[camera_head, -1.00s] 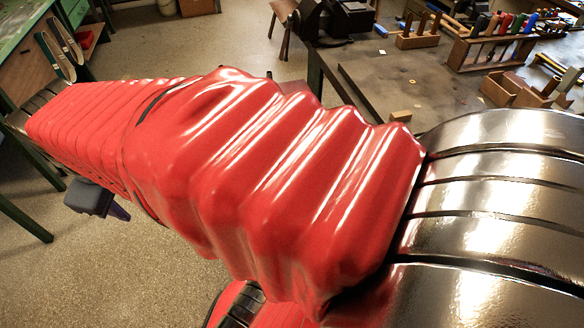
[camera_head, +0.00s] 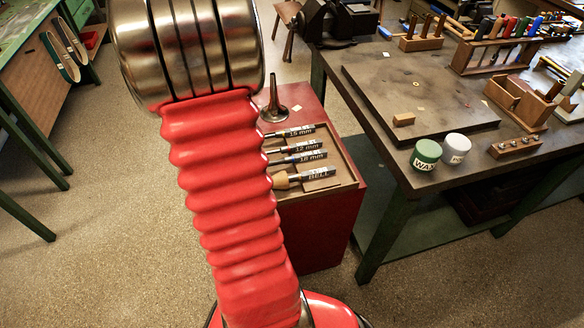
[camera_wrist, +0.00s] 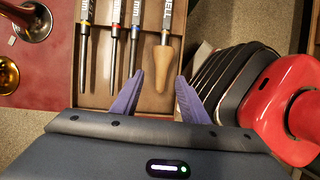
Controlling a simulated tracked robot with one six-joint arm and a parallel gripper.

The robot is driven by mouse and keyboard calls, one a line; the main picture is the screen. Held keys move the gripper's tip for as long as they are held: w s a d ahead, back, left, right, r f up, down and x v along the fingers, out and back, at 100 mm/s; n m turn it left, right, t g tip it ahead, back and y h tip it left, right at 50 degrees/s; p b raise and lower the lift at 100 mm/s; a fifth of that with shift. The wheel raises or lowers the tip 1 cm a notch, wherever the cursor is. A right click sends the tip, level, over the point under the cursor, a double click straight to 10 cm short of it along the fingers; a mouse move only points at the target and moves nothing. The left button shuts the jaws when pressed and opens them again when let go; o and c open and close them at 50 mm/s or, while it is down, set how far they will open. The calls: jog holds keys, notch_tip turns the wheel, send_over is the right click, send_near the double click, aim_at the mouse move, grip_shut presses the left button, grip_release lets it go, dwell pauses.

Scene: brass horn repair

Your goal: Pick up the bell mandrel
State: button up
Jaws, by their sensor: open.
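The bell mandrel (camera_head: 318,174) lies in a shallow wooden tray (camera_head: 352,170) on a red cabinet. It has a dark metal shank marked BELL and a flared tan end. In the wrist view the bell mandrel (camera_wrist: 166,58) points its tan end toward me. My gripper (camera_wrist: 160,76) is open, with purple fingers either side of that tan end in the picture. No grip on it shows, and the height between them is hard to tell. My gripper is out of sight in the head view.
Mandrels marked 15 mm (camera_head: 296,132), 12 mm (camera_head: 300,146) and 18 mm (camera_head: 306,157) lie beside it in the tray. A flared metal piece (camera_head: 274,108) stands on the cabinet (camera_head: 310,230). A workbench (camera_head: 400,165) at right holds a green wax jar (camera_head: 425,156).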

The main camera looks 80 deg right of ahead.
jog(key=s+d+f, duration=0.2)
jog(key=s+d, duration=0.1)
jog(key=s, duration=0.1)
jog(key=shift+s+d+f+n+g+y, duration=0.25)
jog(key=shift+f+n+g+y, duration=0.1)
jog(key=shift+n+g+y, duration=0.05)
jog(key=shift+f, duration=0.1)
send_over(293, 179)
jog(key=w, duration=0.3)
jog(key=f, duration=0.7)
jog(key=shift+d+f, duration=0.35)
jog(key=shift+x, duration=2.65)
jog(key=shift+a, duration=0.1)
jog(key=shift+c, duration=0.6)
grip_shut()
